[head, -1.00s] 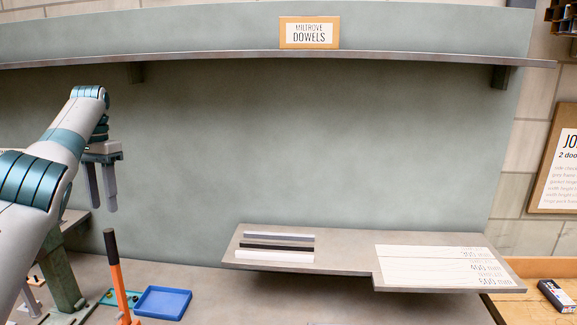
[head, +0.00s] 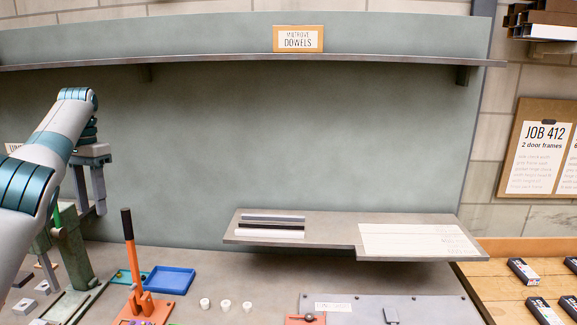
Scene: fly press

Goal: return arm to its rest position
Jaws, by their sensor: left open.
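My left arm comes in from the left edge in the head view. My left gripper (head: 90,188) hangs from it with its fingers pointing down, apart and with nothing between them. It is in front of the grey-green wall panel, above and behind the green press (head: 68,255) at the lower left, which the arm partly hides. A lever tool (head: 130,245) with an orange shaft and a black grip stands upright to the right of the press. My right gripper is not in view.
A blue tray (head: 169,280) and several small white cylinders (head: 226,304) lie on the bench. A raised shelf (head: 330,229) holds strips and a white sheet. A long upper shelf (head: 230,58) bears a dowels sign. A wooden table (head: 530,275) with small boxes stands at the right.

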